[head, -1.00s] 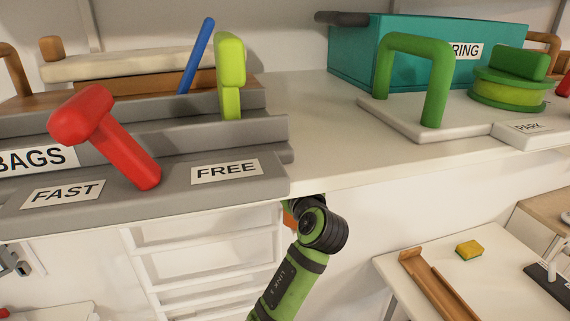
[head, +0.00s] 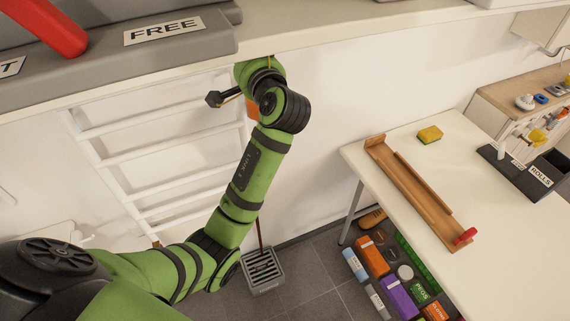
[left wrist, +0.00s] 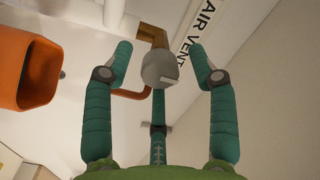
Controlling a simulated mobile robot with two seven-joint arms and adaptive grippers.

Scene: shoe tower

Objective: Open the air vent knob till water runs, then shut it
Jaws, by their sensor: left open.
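In the left wrist view a rounded grey knob (left wrist: 158,66) sits on a brass-coloured fitting (left wrist: 152,35), beside a label reading AIR VENT (left wrist: 195,28). No running water shows. An orange cup-like container (left wrist: 28,68) is at the left of that view. In the head view my green left arm reaches to a white ladder-like radiator (head: 155,183) under the shelf; its gripper is largely hidden there. My right gripper is not visible.
A white table (head: 500,240) with a wooden trough (head: 415,190) and a yellow sponge (head: 430,134) stands at right. A grey slotted bin (head: 263,271) is on the floor.

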